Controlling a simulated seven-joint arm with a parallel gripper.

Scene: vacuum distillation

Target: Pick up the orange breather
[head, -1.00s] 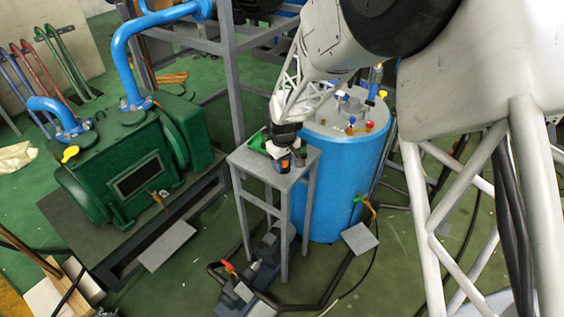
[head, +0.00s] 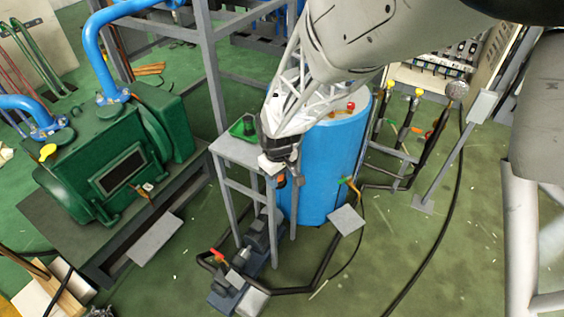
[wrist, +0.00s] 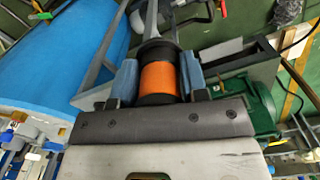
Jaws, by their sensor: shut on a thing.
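The orange breather (wrist: 159,78) is a short cylinder with an orange band and dark ends. In the wrist view it sits between the two blue-grey finger pads of my gripper (wrist: 158,80), which is shut on it. In the head view my gripper (head: 281,179) is at the right edge of the small grey table, and a bit of the orange breather (head: 282,181) shows at its tip. The arm hides most of the breather there. It appears to be beside the table's edge; I cannot tell its exact height.
The small grey table (head: 232,150) carries a green tray (head: 243,127) with a dark object. A blue tank (head: 335,165) stands close on the right. A green pump (head: 110,165) is at the left. Pipes and a vise-like device (head: 240,280) lie on the floor below.

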